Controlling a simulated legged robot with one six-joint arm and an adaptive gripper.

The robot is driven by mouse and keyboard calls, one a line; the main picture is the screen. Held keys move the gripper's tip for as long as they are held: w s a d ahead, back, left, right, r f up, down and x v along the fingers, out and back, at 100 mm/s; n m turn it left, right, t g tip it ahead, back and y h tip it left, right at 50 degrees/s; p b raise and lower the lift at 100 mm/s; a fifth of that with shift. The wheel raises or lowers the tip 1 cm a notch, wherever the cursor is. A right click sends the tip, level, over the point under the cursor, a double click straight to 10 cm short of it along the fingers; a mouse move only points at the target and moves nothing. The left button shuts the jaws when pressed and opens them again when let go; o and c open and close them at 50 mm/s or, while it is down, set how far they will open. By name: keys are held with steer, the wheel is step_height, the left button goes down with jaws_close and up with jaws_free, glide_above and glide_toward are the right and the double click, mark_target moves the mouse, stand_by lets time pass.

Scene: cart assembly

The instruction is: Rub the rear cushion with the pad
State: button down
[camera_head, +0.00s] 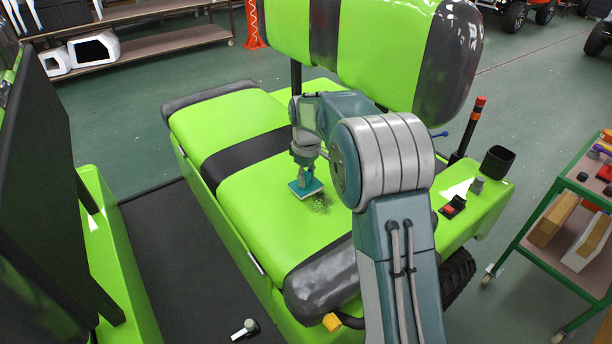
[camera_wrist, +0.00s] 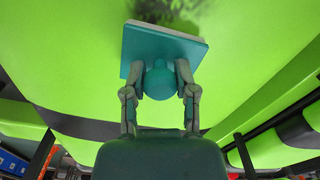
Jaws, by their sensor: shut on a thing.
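The rear cushion (camera_head: 245,220) is a bright green seat with a dark band across it and dark padded ends. My gripper (camera_head: 304,178) is over the near half of this seat, shut on the pad. The pad (camera_head: 305,189) is a teal square with a pale underside, lying on or just above the green surface; I cannot tell which. In the wrist view the gripper (camera_wrist: 160,82) holds the pad's round knob, and the pad (camera_wrist: 163,45) is beyond it. A dark smudge (camera_head: 321,204) is on the cushion right beside the pad, and the smudge also shows in the wrist view (camera_wrist: 160,10).
The green and dark backrest (camera_head: 375,45) rises behind the seat. A green trolley (camera_head: 570,220) with boxes stands at the right. A red-tipped lever (camera_head: 470,130) and a black cup (camera_head: 497,161) are on the cart's right side. A loose bolt-like piece (camera_head: 245,329) lies on the dark floor.

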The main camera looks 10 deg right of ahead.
steer(key=shift+f, duration=0.3)
steer(key=shift+s, duration=0.1)
steer(key=shift+s+d+r, duration=0.1)
steer(key=shift+s+d, duration=0.2)
steer(key=shift+s, duration=0.4)
steer(key=shift+s+d, duration=0.3)
steer(key=shift+s, duration=0.4)
steer(key=shift+s+d, duration=0.45)
steer(key=shift+s, duration=0.7)
steer(key=shift+s+d, duration=0.5)
steer(key=shift+s, duration=0.6)
steer(key=shift+s+d, duration=0.45)
steer(key=shift+s, duration=0.7)
steer(key=shift+w+a+f, duration=0.1)
steer(key=shift+w+a, duration=0.6)
steer(key=shift+w, duration=0.95)
steer(key=shift+w+a+f, duration=0.1)
steer(key=shift+w+a, duration=0.55)
steer(key=shift+w, duration=0.95)
steer(key=shift+w+a, duration=0.7)
steer(key=shift+w, duration=0.95)
steer(key=shift+r, duration=0.1)
steer(key=shift+r, duration=3.05)
